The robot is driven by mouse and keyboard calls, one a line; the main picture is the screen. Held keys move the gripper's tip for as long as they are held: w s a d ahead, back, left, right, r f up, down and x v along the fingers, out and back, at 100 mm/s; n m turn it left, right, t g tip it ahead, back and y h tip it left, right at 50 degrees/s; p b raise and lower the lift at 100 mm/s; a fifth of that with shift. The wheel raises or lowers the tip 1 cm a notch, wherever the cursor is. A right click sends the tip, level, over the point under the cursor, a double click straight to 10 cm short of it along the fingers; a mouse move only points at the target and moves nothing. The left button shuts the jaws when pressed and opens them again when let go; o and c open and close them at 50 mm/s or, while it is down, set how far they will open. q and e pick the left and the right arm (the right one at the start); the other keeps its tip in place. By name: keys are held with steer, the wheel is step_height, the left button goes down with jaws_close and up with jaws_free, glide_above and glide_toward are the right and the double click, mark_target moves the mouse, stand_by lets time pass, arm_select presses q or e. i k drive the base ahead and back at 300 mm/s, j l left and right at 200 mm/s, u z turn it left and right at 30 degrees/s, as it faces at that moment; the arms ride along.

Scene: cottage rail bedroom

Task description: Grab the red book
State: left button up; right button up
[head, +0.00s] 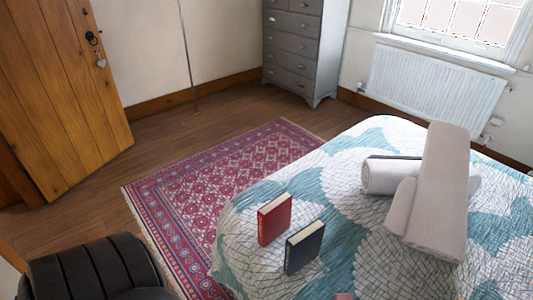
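The red book (276,220) stands upright near the left edge of the bed (340,160), its cover facing right and its pale page edges showing on top. A dark blue book (306,249) stands upright just in front of it and to its right. Neither of my grippers shows in the head view, and nothing is seen touching the red book.
A patterned red rug (190,190) covers the floor left of the bed. A grey chest of drawers (303,50), a radiator (430,85) and a wooden door (62,90) stand farther back. A black ribbed object (95,268) is at lower left.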

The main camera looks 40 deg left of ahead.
mark_target(274, 218)
steer(key=u, duration=1.35)
